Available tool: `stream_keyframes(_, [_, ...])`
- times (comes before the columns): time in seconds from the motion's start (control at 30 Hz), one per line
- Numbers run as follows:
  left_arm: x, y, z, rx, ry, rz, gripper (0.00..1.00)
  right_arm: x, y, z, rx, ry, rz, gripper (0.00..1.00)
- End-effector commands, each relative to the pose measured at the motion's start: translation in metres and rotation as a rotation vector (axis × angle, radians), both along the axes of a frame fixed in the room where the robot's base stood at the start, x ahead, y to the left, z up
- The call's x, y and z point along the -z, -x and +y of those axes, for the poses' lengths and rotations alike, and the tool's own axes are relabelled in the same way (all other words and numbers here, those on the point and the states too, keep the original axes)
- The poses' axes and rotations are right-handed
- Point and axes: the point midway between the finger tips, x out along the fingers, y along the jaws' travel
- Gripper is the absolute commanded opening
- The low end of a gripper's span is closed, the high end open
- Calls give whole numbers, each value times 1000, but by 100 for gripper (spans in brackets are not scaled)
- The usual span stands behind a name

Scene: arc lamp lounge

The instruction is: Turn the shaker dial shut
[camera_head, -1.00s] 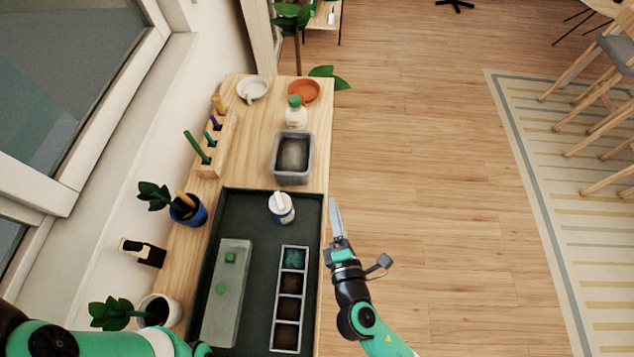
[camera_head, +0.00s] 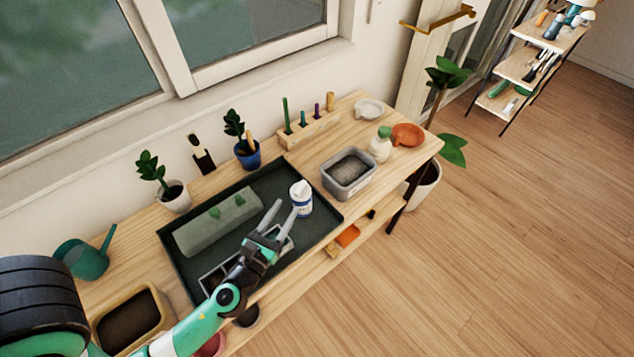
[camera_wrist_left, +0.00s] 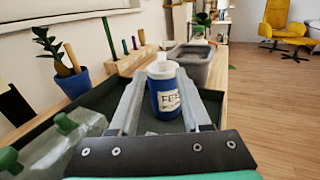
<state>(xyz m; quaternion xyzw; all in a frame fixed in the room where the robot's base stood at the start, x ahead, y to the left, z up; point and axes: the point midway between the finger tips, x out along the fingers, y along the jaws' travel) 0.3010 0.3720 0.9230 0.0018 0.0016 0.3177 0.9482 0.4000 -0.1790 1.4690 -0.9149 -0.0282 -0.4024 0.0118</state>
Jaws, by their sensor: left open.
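The shaker is a small blue bottle with a white top and dial (camera_head: 301,198). It stands upright at the right end of the dark tray (camera_head: 325,222). In the left wrist view its blue body (camera_wrist_left: 168,100) shows a label, and its white top (camera_wrist_left: 161,66) faces up. My left gripper (camera_head: 286,207) is open and empty, just short of the shaker. In the left wrist view the shaker shows between and beyond its two fingers (camera_wrist_left: 159,85). I cannot tell whether either finger touches it. My right gripper is not in view.
A long translucent box (camera_head: 216,222) and a seedling tray (camera_head: 207,284) share the dark tray. A grey soil tub (camera_head: 349,175) stands right of the shaker, with a white-and-green bottle (camera_head: 380,146) beyond. A blue pot (camera_head: 248,158) stands behind the tray.

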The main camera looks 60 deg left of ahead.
Motion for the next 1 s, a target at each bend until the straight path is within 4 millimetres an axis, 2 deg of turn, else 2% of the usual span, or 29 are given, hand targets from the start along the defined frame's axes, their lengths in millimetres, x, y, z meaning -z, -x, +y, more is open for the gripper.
stream_keyframes(0.17, [-3,-14,11,-3,0,-4,48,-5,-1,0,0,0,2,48])
stream_keyframes(0.4, [-3,-57,43,-2,0,-5,48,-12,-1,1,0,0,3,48])
stream_keyframes(0.6, [-1,-85,63,0,1,-5,48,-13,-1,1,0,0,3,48])
stream_keyframes(0.73, [-1,-92,69,0,1,-3,48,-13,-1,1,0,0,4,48])
stream_keyframes(0.97, [-1,-93,70,1,1,-3,48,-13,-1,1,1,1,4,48])
stream_keyframes(1.0, [-1,-93,70,1,1,-3,44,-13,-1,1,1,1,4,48])
